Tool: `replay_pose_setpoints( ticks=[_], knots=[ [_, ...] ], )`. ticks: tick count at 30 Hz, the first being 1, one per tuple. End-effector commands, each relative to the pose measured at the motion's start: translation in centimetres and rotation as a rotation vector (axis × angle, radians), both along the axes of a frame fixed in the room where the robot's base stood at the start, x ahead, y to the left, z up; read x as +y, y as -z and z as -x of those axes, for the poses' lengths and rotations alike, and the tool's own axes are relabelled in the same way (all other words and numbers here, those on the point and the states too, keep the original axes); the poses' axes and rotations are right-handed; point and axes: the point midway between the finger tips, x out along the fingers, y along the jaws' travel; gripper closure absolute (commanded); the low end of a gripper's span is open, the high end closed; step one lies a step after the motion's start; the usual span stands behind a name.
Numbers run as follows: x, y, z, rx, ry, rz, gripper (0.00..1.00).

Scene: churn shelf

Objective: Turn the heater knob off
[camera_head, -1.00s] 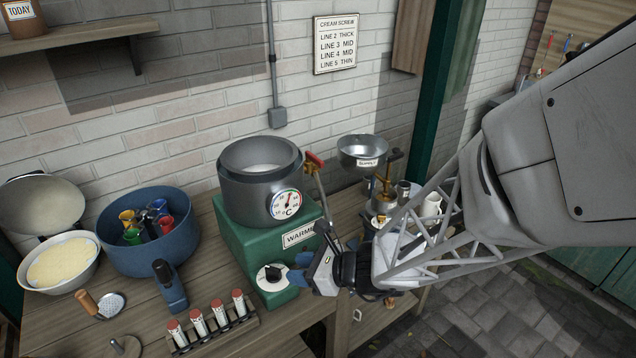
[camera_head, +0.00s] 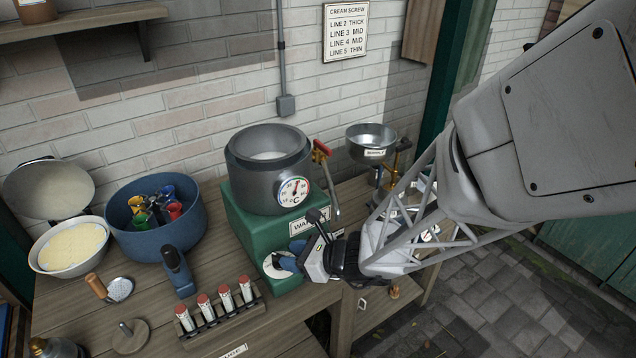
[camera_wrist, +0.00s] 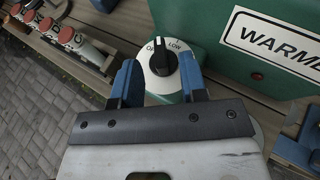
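The heater knob (camera_wrist: 163,58) is black and sits on a round white dial (camera_wrist: 160,85) on the front of the green warmer box (camera_head: 232,218). In the wrist view, its white mark points up between a partly readable label starting with "O" and "LOW". My gripper (camera_wrist: 158,68) is open, with one blue finger on each side of the knob. Small gaps seem to show, and I cannot tell whether a finger touches it. In the head view, my gripper (camera_head: 284,262) covers most of the knob and part of the dial (camera_head: 272,268).
A grey pot (camera_head: 262,182) with a thermometer gauge stands on the warmer. A rack of red-capped tubes (camera_head: 226,322) lies in front, left of the gripper. A blue tub (camera_head: 128,240) of coloured cups and a pale bowl (camera_head: 50,268) stand left.

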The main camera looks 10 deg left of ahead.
Motion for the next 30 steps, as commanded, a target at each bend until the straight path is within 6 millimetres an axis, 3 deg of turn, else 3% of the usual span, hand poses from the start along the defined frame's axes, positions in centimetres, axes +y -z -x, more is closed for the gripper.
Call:
replay_pose_setpoints(
  ticks=[12, 25, 26, 30],
  knots=[
    [3.3, 1.4, -0.6, 0.000, -0.002, 0.001, 0.61],
    [3.8, 1.6, -0.7, -0.001, 0.000, 0.000, 0.61],
    [3.8, 1.6, -0.7, -0.001, 0.000, 0.000, 0.62],
    [3.8, 1.6, -0.7, -0.001, 0.000, 0.000, 0.84]
  ],
)
